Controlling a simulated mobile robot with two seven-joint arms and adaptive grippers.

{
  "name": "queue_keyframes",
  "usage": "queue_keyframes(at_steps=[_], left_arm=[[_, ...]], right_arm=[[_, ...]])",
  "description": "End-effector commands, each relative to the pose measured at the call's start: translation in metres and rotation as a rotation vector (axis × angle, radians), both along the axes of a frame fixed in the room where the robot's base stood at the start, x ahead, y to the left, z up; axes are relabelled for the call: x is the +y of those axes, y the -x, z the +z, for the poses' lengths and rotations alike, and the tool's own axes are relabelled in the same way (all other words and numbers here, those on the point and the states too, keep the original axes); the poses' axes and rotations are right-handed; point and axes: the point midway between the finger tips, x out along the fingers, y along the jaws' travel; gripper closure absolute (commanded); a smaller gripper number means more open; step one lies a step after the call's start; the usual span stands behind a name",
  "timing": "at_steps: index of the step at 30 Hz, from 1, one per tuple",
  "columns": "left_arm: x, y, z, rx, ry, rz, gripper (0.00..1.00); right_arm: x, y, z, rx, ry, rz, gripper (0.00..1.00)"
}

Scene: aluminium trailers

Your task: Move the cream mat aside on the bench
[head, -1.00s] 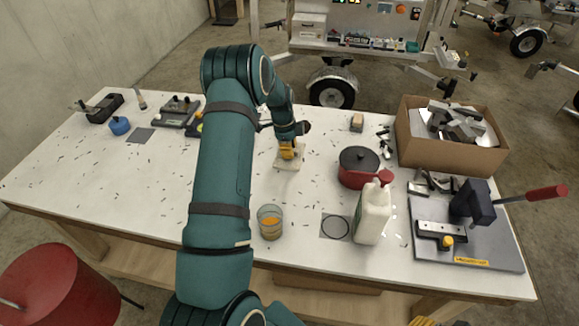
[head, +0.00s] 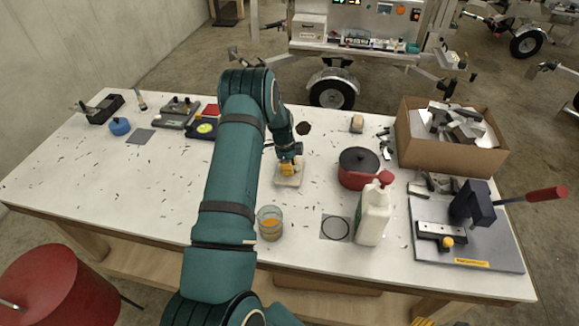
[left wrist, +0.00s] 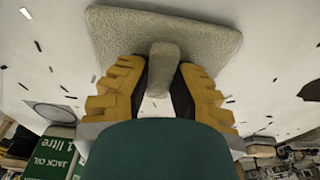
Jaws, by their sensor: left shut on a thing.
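The cream mat (head: 289,181) lies on the white bench (head: 200,185) near its middle. In the left wrist view the mat (left wrist: 210,38) is a rounded slab with a raised grip (left wrist: 161,66) on it. My left gripper (head: 289,168) is over the mat, with its yellow fingers (left wrist: 160,88) shut on the raised grip from both sides. In the head view the gripper hides part of the mat. My right gripper is not clearly in view; only a bit of yellow shows at the bottom edge.
A glass with orange contents (head: 270,222) stands in front of the mat. A red pot (head: 360,170), a white bottle (head: 373,215) and a cardboard box (head: 455,140) are to the right. A dark round piece (head: 303,128) lies behind. The bench's left part has free room.

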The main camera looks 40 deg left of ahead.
Motion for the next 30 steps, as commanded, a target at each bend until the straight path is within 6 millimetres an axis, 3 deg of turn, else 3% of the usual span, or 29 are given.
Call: queue_keyframes(at_steps=[2, 3, 4, 17, 30], left_arm=[[0.0, 0.0, -0.003, 0.0, 0.0, 0.0, 1.0], [0.0, 0.0, -0.002, 0.001, 0.001, 0.0, 0.62], [0.0, 0.0, -0.002, 0.001, 0.001, 0.0, 0.55], [0.0, 0.0, 0.004, 0.001, 0.0, 0.0, 0.55], [0.011, 0.006, 0.086, -0.003, -0.001, 0.0, 0.55]], right_arm=[[0.0, 0.0, -0.004, 0.0, 0.001, 0.0, 0.53], [0.0, 0.0, -0.003, 0.0, 0.001, 0.0, 0.53], [0.0, 0.0, -0.002, 0.0, 0.001, 0.0, 0.53], [0.0, 0.0, 0.004, 0.0, 0.0, 0.0, 0.53], [0.0, 0.0, 0.0, 0.0, 0.0, 0.0, 0.53]])
